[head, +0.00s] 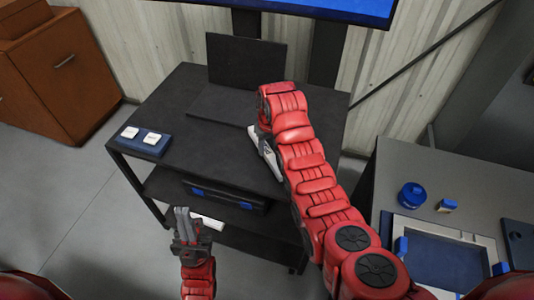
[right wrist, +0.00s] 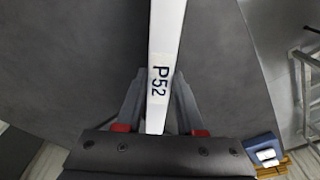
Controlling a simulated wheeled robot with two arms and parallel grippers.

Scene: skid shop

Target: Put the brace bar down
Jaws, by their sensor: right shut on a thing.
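The brace bar (right wrist: 165,50) is a long white bar marked P52. In the right wrist view it runs up from between the fingers of my right gripper (right wrist: 155,110), which is shut on it. In the head view the bar (head: 265,155) shows beside my red right arm, over the right part of the dark table (head: 190,105). Whether it touches the tabletop I cannot tell. My left gripper (head: 187,224) is in front of the table, low and away from the bar; its finger gap is unclear.
A blue block with two white labelled pieces (head: 145,141) sits at the table's left front. A dark laptop-like panel (head: 247,62) stands at the back. A dark case (head: 225,194) and a white piece (head: 208,222) show below. A grey bench (head: 440,170) stands right.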

